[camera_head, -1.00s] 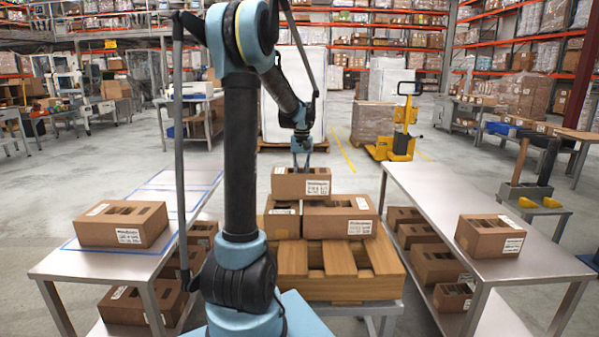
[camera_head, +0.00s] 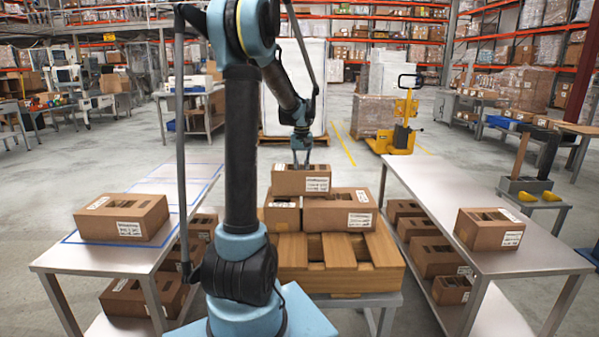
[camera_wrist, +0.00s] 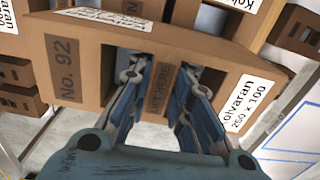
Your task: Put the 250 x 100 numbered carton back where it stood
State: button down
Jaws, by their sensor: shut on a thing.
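A brown carton (camera_head: 301,180) hangs from my gripper (camera_head: 302,160) over the stack on the wooden pallet (camera_head: 335,280). In the wrist view the carton (camera_wrist: 95,45) carries the print "No. 92" and a white label reading "olvaran 250 x 100". My gripper (camera_wrist: 158,105) reaches into the openings in its top and is shut on the strip between them. Two cartons, one larger (camera_head: 340,212) and one smaller (camera_head: 281,214), sit on the pallet below. I cannot tell whether the held carton touches them.
The left table (camera_head: 100,258) bears one carton (camera_head: 122,218) and blue floor-like lines on its top. The right table (camera_head: 440,215) bears one carton (camera_head: 488,229), with much of its top bare. More cartons fill both lower shelves. A yellow pallet truck (camera_head: 402,135) stands behind.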

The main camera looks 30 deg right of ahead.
jog(key=shift+f, duration=0.1)
jog(key=c, duration=1.4)
grip_release()
notch_tip(320, 180, up, 12)
jog(key=s+a+f+n, duration=0.1)
jog(key=s+a, duration=0.1)
jog(key=a, duration=0.7)
jog(key=s+a+f+n+t, duration=0.1)
jog(key=s+a+f, duration=0.15)
jog(key=a, duration=0.55)
jog(key=s+a+n, duration=0.1)
jog(key=s+a, duration=0.2)
jog(key=a, duration=0.6)
jog(key=s+a+f+n+t, duration=0.1)
jog(key=s+a+f+n, duration=0.2)
jog(key=s+a+f, duration=1.1)
jog(key=shift+s+a+f+n, duration=0.3)
jog(key=shift+s+f, duration=0.3)
jog(key=shift+f, duration=0.1)
